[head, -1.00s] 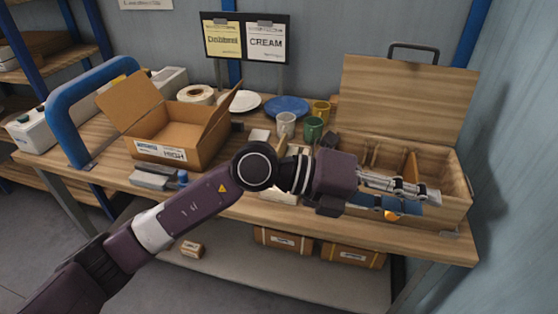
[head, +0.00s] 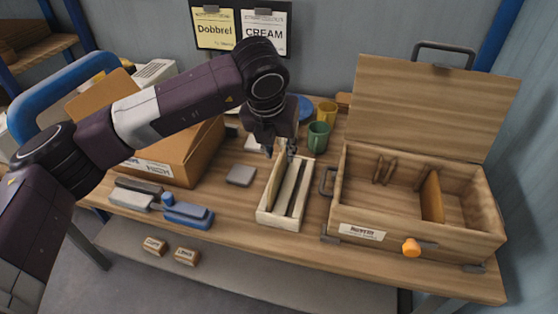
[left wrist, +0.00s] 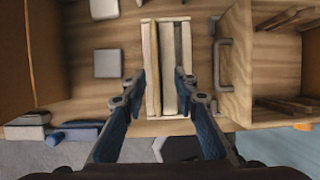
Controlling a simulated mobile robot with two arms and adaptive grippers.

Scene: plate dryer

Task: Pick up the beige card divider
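A narrow pale wooden tray (head: 280,220) stands on the workbench, holding upright strips lengthwise. In the left wrist view, a tan strip (left wrist: 153,80) is on the left, with a cream strip (left wrist: 168,75) beside it and a grey one further right. I cannot tell for certain which is the beige card divider. My left gripper (head: 280,152) is above the tray's far end, pointing down. In the left wrist view, its open fingers (left wrist: 160,82) appear on either side of the tray, with nothing held. My right gripper is not in view.
An open wooden box (head: 375,238) with a raised lid stands right of the tray, with a brown divider (head: 432,196) inside. A cardboard box (head: 190,160) is at left. A green mug (head: 318,137) and yellow mug (head: 327,112) stand behind.

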